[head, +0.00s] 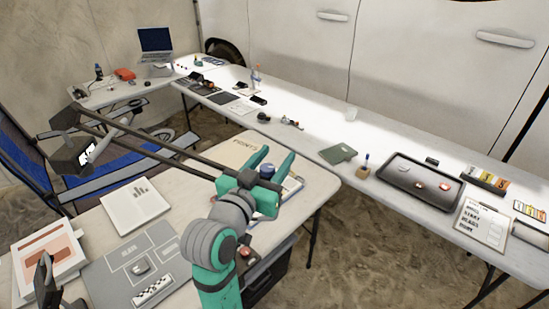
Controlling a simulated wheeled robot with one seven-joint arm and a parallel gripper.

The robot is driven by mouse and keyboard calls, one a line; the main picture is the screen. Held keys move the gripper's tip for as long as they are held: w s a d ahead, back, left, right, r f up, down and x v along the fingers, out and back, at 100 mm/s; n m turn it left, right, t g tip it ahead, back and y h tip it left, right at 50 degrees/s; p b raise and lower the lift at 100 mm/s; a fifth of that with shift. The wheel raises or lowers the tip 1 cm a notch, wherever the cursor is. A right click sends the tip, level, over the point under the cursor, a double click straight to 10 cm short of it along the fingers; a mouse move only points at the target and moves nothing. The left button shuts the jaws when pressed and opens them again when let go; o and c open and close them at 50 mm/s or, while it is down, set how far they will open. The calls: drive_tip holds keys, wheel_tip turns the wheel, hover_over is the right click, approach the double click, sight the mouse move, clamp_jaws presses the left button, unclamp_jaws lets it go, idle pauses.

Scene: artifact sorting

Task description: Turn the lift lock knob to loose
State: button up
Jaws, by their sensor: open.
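My gripper (275,158) is teal with grey joints and reaches over the near table. Its two fingers are spread apart and point away from me. A round white and blue item (291,187) shows just beyond and to the right of the fingers, partly hidden by them. I cannot tell whether they touch it. Two dark parallel rods (160,150) run from a grey-black head (68,155) at the left to behind my gripper. No lift lock knob can be made out for certain, and its setting cannot be read.
The near table holds a grey mat (115,256), a white card (134,204) and a picture card (47,253). A blue folding chair (25,150) stands at the left. A long white table (315,120) carries a dark tray (405,190). Sandy floor (360,245) is open between the tables.

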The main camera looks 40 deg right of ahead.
sight(261, 166)
drive_tip(key=c, duration=1.1)
drive_tip(key=shift+o, duration=0.2)
drive_tip(key=n+t+y, duration=0.1)
drive_tip(key=t, duration=0.1)
drive_tip(key=n+t+y, duration=0.1)
drive_tip(key=n, duration=0.1)
drive_tip(key=w+n+t+y, duration=0.1)
drive_tip(key=t, duration=0.1)
drive_tip(key=shift+a+t+y, duration=0.3)
drive_tip(key=shift+y, duration=0.1)
drive_tip(key=shift+w+a+n+t+y, duration=0.2)
drive_tip(key=shift+a+n+t+y, duration=0.5)
drive_tip(key=shift+n+y, duration=1.8)
drive_tip(key=shift+w+a+n+t+y, duration=0.15)
drive_tip(key=shift+a+n+t+y, duration=0.55)
drive_tip(key=shift+n+y, duration=1.8)
drive_tip(key=shift+w+a+n+t+y, duration=0.2)
drive_tip(key=shift+a+n+t+y, duration=0.75)
drive_tip(key=shift+y, duration=2.85)
drive_tip(key=shift+d+n+g, duration=0.25)
drive_tip(key=shift+d+n, duration=0.05)
drive_tip(key=shift+n, duration=0.05)
